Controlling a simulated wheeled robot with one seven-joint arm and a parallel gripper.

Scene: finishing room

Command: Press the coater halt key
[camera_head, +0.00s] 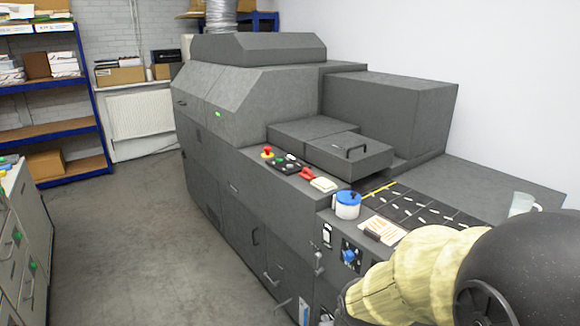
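The coater is a large dark grey machine (250,95) along the right wall. A small black key panel (287,168) sits on its front ledge. A red mushroom-shaped key (267,151) on a yellow base stands at the panel's left end. A green key (279,160) and other small keys are beside it; their labels are too small to read. My arm, in a pale yellow cover, enters at the lower right, well apart from the panel. My gripper's fingertips do not show.
A red object (306,174), a cream block (323,185) and a blue-lidded white pot (347,204) stand along the ledge. A clear jug (522,204) stands at the far right. A drawer cabinet (22,235) is at the left. The floor (130,240) between is clear.

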